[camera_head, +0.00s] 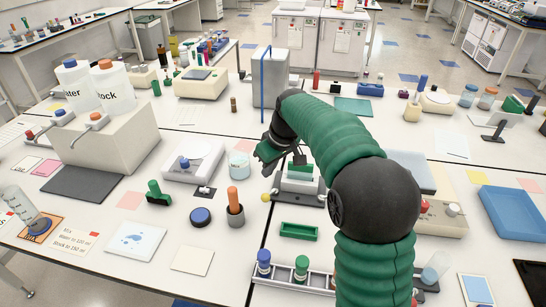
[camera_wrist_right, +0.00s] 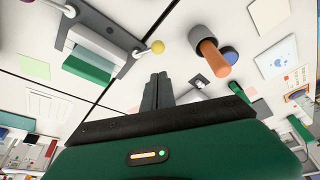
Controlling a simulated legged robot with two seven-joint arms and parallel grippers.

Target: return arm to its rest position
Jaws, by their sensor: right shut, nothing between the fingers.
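My right arm, in a green ribbed sleeve, rises from the lower right of the head view and bends over toward the middle of the bench. Its gripper (camera_head: 268,153) hangs above the bench, partly hidden by its own wrist. In the right wrist view the two dark fingers (camera_wrist_right: 158,90) are together with nothing between them. A small grey device with a green block (camera_head: 299,175) stands just right of the gripper. The device also shows at upper left in the wrist view (camera_wrist_right: 92,52), apart from the fingers. My left gripper is not in view.
A white scale (camera_head: 194,163), an orange-handled tool in a grey cup (camera_head: 235,210) and a green tray (camera_head: 298,231) stand near the arm. A tube rack (camera_head: 290,278) lies in front. A tall grey box (camera_head: 270,78) stands behind. A blue tray (camera_head: 512,213) is at right.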

